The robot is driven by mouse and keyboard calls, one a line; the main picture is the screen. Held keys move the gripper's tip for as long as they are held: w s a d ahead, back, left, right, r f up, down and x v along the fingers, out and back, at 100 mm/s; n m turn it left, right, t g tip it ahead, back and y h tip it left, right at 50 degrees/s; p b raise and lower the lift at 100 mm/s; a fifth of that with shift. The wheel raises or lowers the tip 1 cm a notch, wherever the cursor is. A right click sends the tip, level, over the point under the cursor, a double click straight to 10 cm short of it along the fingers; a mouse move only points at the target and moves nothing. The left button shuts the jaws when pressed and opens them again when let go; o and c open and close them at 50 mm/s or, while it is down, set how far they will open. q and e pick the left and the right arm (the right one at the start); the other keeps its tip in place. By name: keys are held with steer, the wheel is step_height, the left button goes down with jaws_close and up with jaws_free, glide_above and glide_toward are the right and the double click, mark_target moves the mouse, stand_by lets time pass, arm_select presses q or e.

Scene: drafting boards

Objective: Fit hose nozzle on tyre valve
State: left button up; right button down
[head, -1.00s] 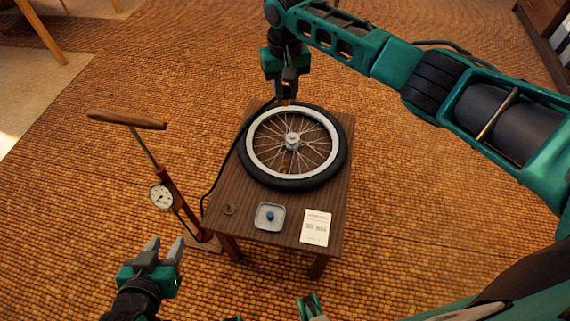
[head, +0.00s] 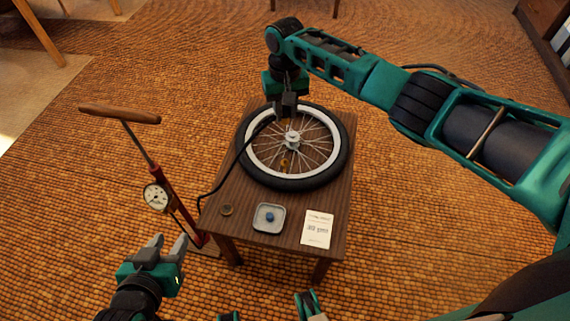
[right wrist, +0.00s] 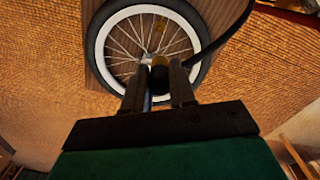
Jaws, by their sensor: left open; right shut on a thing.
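The wheel with its black tyre (head: 249,172) and white rim lies flat on a small wooden table. A small brass-coloured piece (head: 284,163), apparently the valve, shows among the spokes on the rim's near side; it also shows in the right wrist view (right wrist: 160,22). My right gripper (head: 286,112) is above the wheel's far side. In the right wrist view it is shut on the hose nozzle (right wrist: 160,66), dark with a brass-coloured end, above the wheel and apart from the valve. The black hose (head: 236,160) trails from it. My left gripper (head: 170,243) is open and empty, left of the table.
A red floor pump (head: 170,190) with a wooden handle and gauge (head: 157,197) stands left of the table. On the table's near part are a small brass ring (head: 226,210), a grey tray (head: 259,226) holding a blue piece (head: 269,217), and a white card (head: 317,228).

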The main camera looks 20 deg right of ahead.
steer(key=shift+f+b, duration=1.05)
steer(key=shift+f, duration=0.8)
steer(key=b, duration=0.6)
glide_above(285, 160)
step_height(285, 160, down, 9)
steer(key=shift+r, duration=0.1)
steer(key=shift+w+f+b, duration=0.1)
steer(key=shift+f+b, duration=1.1)
steer(key=shift+f, duration=0.1)
steer(key=shift+f+b, duration=1)
steer(key=shift+f, duration=0.35)
steer(key=c, duration=0.8)
jaws_free()
steer(key=shift+r, duration=0.1)
steer(key=shift+c, duration=0.2)
